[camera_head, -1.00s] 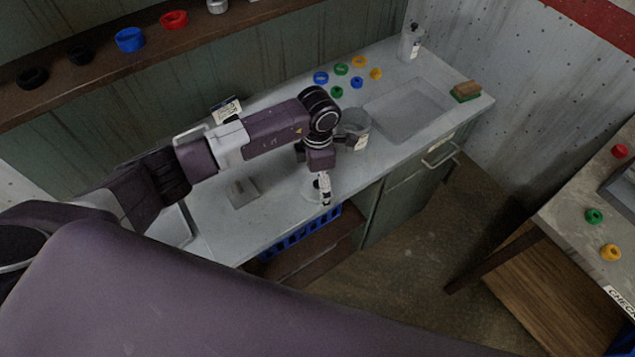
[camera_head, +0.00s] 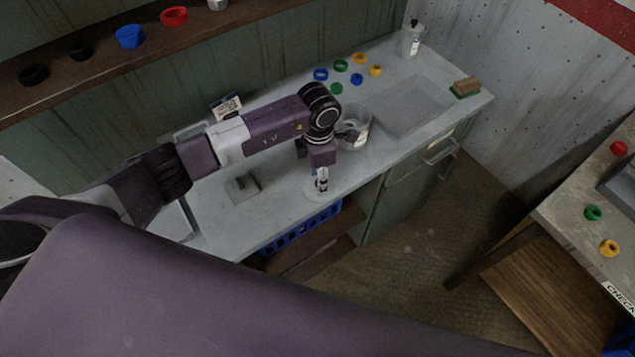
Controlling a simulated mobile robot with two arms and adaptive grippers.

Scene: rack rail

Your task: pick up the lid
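A pale round disc that looks like the lid (camera_head: 312,192) lies on the grey counter near its front edge, partly hidden by my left gripper. My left gripper (camera_head: 322,186) points down right over it. Its fingers are small and seen edge-on, so I cannot tell whether they are open, shut or touching the disc. A clear jar (camera_head: 361,136) with a pale label stands behind and to the right, partly covered by my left arm. My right gripper is out of view.
Several coloured rings (camera_head: 341,66) lie at the back of the counter (camera_head: 260,215), beside a sunken basin (camera_head: 410,105). A metal block (camera_head: 242,187) sits left of the gripper. A blue basket (camera_head: 300,232) is below the front edge. A brush (camera_head: 465,88) lies at right.

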